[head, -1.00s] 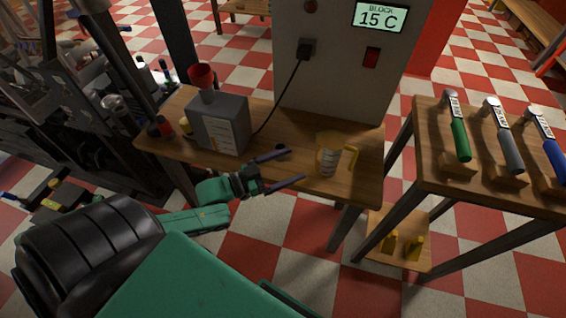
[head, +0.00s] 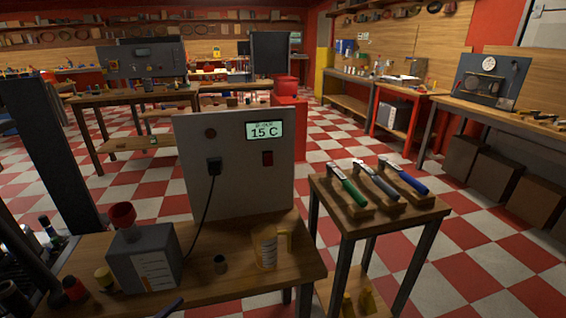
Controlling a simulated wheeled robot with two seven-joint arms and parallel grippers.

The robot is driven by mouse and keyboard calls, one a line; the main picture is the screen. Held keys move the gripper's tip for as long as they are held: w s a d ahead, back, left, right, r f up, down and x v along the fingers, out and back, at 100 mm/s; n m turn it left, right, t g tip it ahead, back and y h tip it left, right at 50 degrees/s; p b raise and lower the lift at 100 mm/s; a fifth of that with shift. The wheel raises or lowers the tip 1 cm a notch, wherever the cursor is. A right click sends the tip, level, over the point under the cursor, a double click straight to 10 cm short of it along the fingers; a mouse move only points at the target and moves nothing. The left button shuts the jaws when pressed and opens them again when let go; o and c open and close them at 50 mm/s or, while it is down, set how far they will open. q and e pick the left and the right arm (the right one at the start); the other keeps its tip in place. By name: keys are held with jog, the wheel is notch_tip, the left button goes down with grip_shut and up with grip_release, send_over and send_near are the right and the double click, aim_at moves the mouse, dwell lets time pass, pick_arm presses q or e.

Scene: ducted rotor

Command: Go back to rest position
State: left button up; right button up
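In the head view, only a dark finger tip of what looks like my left gripper (head: 170,309) shows at the bottom edge. It is over or near the front of the wooden bench (head: 225,287). The rest of that gripper and its arm are cut off, so its opening is hidden. My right gripper is out of view.
A grey panel (head: 236,185) reading 15 C stands behind the bench, its black cable running down. A side table to the right holds green, grey and blue handled tools (head: 353,193) on wooden blocks. Checkered floor (head: 470,235) is open at the right. Further workbenches line the back.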

pick_arm(q)
jog(key=s+a+f+n+g+y+p, duration=0.1)
jog(key=s+a+f+g+y+p, duration=0.2)
jog(key=f, duration=0.4)
jog(key=s+a+f+n+y+p, duration=0.1)
jog(key=s+a+f+n+y, duration=0.15)
jog(key=a+f, duration=0.3)
jog(key=s+a+f+g+y+p, duration=0.2)
jog(key=a+f+y+p, duration=0.15)
jog(key=f, duration=0.45)
jog(key=s+d+f+g+p, duration=0.1)
jog(key=s+d+f+g, duration=0.1)
jog(key=s, duration=0.5)
jog(key=s+d+f+n+g+y+p, duration=0.1)
jog(key=s+d+f+g, duration=0.2)
jog(key=s, duration=0.5)
jog(key=s+d+f+g+p, duration=0.1)
jog(key=s+d+f+g, duration=0.2)
jog(key=s+f, duration=0.3)
jog(key=shift+s+d+f+g, duration=0.3)
jog(key=shift+s+g, duration=0.2)
jog(key=shift+s, duration=0.55)
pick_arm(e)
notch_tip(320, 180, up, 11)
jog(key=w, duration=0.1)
